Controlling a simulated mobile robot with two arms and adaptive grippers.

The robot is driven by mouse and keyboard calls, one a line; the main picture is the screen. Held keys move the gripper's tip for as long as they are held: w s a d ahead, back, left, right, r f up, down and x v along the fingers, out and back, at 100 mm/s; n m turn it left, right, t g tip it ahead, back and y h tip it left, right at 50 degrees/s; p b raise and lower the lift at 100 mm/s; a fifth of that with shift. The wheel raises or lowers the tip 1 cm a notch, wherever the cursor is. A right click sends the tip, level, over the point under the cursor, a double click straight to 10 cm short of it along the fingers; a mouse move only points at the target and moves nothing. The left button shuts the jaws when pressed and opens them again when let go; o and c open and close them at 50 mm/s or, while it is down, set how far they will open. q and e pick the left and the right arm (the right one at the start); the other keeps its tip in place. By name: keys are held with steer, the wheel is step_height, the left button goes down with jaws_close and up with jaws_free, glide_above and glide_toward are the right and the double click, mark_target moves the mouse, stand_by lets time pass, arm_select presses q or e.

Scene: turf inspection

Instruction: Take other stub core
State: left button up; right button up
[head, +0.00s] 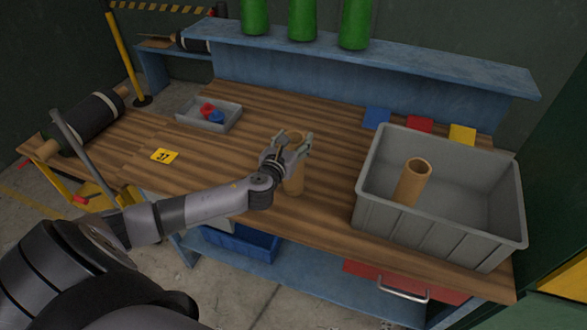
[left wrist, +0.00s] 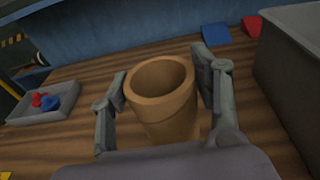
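One stub core, a tan cardboard tube (head: 294,184), stands upright on the wooden bench near its front edge. It also shows in the left wrist view (left wrist: 165,105), hollow end up. My left gripper (head: 293,143) has its fingers on either side of the tube's upper part. In the left wrist view the gripper (left wrist: 163,95) looks open, with narrow gaps between fingers and tube. A second stub core (head: 414,181) stands, slightly tilted, inside the grey crate (head: 440,228) at the right. My right gripper is not in view.
A small grey tray (head: 230,122) with red and blue pieces sits at the back left. Blue, red and yellow cards (head: 376,118) lie behind the crate. A blue shelf (head: 400,57) carries green cylinders. A yellow 37 marker (head: 164,155) lies on the left.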

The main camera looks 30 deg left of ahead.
arm_select(q)
steer(key=c, duration=1.2)
steer(key=shift+r, duration=0.1)
jaws_close()
